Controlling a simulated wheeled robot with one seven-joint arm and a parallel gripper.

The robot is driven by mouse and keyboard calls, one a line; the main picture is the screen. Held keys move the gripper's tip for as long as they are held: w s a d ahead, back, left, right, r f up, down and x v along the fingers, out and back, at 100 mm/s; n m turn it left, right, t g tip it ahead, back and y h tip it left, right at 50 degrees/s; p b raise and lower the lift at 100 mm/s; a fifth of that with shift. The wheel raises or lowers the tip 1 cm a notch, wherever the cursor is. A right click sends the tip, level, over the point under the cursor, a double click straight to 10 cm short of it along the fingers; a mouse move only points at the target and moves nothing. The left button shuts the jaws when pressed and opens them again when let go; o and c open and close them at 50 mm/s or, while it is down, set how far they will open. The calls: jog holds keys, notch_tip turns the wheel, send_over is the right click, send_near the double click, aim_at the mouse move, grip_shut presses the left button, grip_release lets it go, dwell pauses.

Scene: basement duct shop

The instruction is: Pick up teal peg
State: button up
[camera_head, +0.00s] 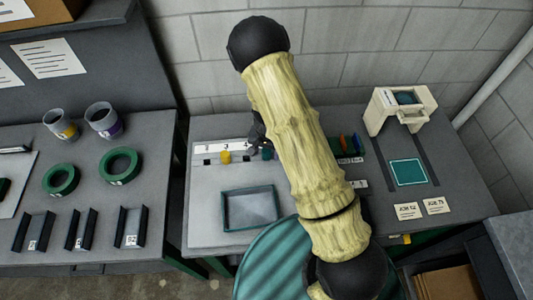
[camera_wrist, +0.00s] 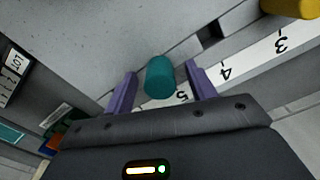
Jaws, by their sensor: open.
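The teal peg (camera_wrist: 160,77) is a short cylinder standing by the number 5 on a white numbered strip. In the wrist view it lies between the two purple fingers of my gripper (camera_wrist: 160,88), which are open, with a gap on each side of the peg. In the head view the peg (camera_head: 267,153) is a small teal spot beside my dark gripper (camera_head: 257,133), partly hidden by my arm. I cannot tell whether the fingers are down around the peg or still above it.
A yellow peg (camera_head: 226,157) stands near number 3 on the strip (camera_wrist: 258,58). A teal-rimmed tray (camera_head: 226,211) lies in front. Green tape rolls (camera_head: 119,165) lie on the left bench.

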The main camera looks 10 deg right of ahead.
aim_at(266, 150)
jog(key=c, duration=1.1)
jog(key=shift+r, duration=0.1)
notch_tip(266, 150, up, 10)
jog(key=shift+f+b, duration=0.1)
jog(key=shift+b, duration=0.65)
jog(key=shift+w, duration=0.1)
